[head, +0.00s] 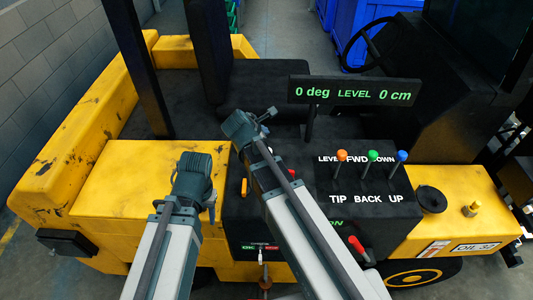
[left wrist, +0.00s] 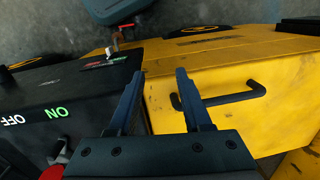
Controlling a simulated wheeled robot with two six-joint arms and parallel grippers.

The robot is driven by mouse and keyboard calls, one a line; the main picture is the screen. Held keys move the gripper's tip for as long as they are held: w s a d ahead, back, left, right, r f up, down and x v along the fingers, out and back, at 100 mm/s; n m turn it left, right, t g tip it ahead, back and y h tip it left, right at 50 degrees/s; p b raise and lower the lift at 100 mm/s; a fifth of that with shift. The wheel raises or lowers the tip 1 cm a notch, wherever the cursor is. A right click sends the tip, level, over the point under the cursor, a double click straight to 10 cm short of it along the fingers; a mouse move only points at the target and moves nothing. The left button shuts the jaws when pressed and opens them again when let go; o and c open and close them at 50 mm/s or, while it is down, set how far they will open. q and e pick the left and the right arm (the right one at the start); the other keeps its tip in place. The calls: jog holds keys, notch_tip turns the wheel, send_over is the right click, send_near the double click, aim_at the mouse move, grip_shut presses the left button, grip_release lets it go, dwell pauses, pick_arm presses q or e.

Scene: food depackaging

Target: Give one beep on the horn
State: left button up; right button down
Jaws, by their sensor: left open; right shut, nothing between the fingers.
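No part carries a readable horn label. A round black knob (head: 431,199) sits on the yellow housing at the right in the head view; I cannot tell whether it is the horn. My left gripper (head: 212,207) is over the left side of the black console; its fingers are mostly hidden in the head view. In the left wrist view the left gripper (left wrist: 159,75) is open and empty, above the border between black console and yellow panel. My right gripper (head: 268,114) is shut and empty, above the console's back part, left of the levers.
Orange (head: 341,156), green (head: 373,156) and blue (head: 402,156) knobbed levers stand on the console. A display (head: 354,92) reads 0 deg, LEVEL, 0 cm. A red lever (head: 356,244) is at the front. A black handle (left wrist: 222,97) projects from the yellow panel.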

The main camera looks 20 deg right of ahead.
pick_arm(q)
notch_tip(320, 180, down, 7)
jog(key=b, duration=0.6)
jog(key=shift+r, duration=0.1)
pick_arm(e)
notch_tip(320, 180, down, 7)
jog(key=shift+r, duration=0.1)
dwell(1.2)
pick_arm(q)
jog(key=shift+f+b, duration=0.35)
jog(key=shift+f, duration=0.05)
pick_arm(e)
jog(key=shift+f, duration=0.45)
pick_arm(q)
jog(key=shift+f+b, duration=0.45)
pick_arm(e)
jog(key=shift+f, duration=0.4)
pick_arm(q)
jog(key=shift+r, duration=0.1)
pick_arm(e)
jog(key=shift+r, duration=0.1)
pick_arm(q)
jog(key=shift+r+p, duration=0.8)
jog(key=shift+p, duration=0.1)
pick_arm(e)
jog(key=shift+r, duration=0.8)
pick_arm(q)
jog(key=shift+r, duration=0.1)
